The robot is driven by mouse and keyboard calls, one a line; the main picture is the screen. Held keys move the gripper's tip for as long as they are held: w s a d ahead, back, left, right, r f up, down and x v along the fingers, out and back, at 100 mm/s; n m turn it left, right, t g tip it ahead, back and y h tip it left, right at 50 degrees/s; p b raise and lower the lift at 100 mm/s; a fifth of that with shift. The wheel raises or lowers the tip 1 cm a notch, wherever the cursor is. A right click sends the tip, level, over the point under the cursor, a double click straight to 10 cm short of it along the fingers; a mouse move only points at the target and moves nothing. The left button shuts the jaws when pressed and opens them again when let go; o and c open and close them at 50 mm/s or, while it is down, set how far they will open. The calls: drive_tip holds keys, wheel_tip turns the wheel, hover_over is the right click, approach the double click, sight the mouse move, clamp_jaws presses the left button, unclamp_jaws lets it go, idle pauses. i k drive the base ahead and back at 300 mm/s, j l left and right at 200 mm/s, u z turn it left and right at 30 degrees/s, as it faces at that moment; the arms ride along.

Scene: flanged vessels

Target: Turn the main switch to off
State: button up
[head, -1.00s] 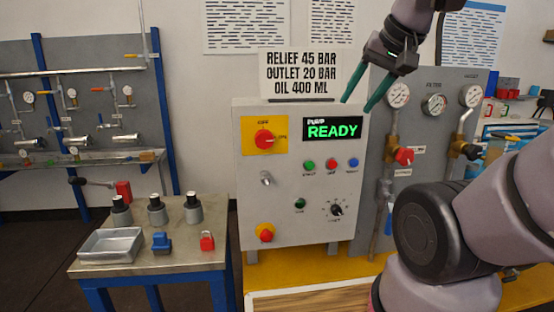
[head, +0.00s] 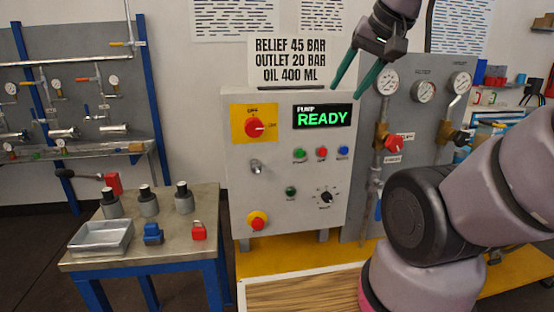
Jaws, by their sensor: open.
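The main switch (head: 254,127) is a red rotary knob on a yellow plate at the upper left of the grey control box (head: 296,222). Small lettering stands above the knob and to its right; its pointer looks turned toward the right-hand label. The display (head: 323,117) beside it reads READY in green. My gripper (head: 350,86) is above and right of the display, near the box's top right corner. Its two teal fingers are apart and empty, pointing down, and they are clear of the switch.
The box also carries small coloured buttons, a key switch (head: 256,167), a black dial (head: 326,197) and a red emergency button (head: 257,221). A sign (head: 289,61) stands on top. A metal table (head: 175,236) with parts is at left. Gauges and valves are at right.

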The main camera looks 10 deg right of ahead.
sight(254, 127)
drive_tip(key=k+j+z, duration=0.25)
drive_tip(key=k, duration=0.15)
drive_tip(key=k+j+z, duration=0.1)
drive_tip(key=k+z, duration=0.15)
drive_tip(key=k, duration=0.15)
